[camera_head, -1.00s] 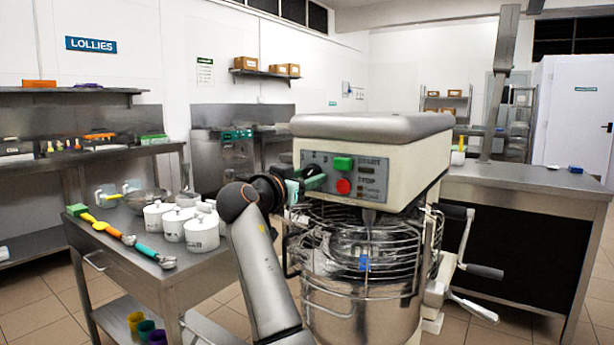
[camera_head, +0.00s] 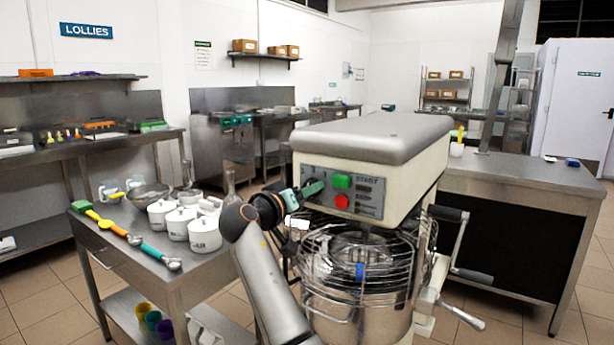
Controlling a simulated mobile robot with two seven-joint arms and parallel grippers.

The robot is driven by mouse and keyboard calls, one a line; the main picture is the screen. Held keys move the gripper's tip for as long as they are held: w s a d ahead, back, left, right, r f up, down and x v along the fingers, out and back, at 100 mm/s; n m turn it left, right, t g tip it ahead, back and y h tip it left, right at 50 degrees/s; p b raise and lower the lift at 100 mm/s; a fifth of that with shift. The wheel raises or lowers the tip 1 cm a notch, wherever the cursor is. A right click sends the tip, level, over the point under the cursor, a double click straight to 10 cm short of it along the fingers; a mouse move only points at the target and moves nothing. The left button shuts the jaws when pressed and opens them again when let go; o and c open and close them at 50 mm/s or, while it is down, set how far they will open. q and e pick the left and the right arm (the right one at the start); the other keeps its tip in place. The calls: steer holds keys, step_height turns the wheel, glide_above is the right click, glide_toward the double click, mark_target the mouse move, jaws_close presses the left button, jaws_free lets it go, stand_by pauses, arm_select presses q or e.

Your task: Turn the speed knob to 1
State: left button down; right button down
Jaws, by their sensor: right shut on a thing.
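The mixer (camera_head: 415,165) stands in the middle with a cream head and grey top. Its control panel (camera_head: 372,186) carries a green START button (camera_head: 342,181), a red button (camera_head: 341,201) and small labels. My right gripper (camera_head: 309,190) reaches the left part of the panel from the lower left. It is shut on what appears to be the speed knob, which its fingers and wrist hide. The knob's pointer and scale cannot be read. My left gripper is not in view.
A steel table (camera_head: 205,265) on the left holds white lidded pots (camera_head: 204,233), a bowl and scoops. The wire guard (camera_head: 330,248) and steel bowl sit below the panel. A counter (camera_head: 520,180) stands on the right. Tiled floor shows between them.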

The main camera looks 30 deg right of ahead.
arm_select(q)
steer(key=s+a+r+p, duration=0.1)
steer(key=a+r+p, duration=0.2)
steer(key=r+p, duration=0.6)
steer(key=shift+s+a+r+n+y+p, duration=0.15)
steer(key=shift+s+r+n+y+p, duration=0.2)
steer(key=shift+p, duration=1.1)
arm_select(e)
steer(key=shift+w+a+n+g, duration=0.1)
steer(key=shift+n+g, duration=0.4)
steer(key=shift+n, duration=4.4)
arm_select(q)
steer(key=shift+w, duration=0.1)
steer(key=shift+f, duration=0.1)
arm_select(e)
steer(key=shift+f, duration=0.15)
steer(key=shift+c, duration=2.1)
jaws_free()
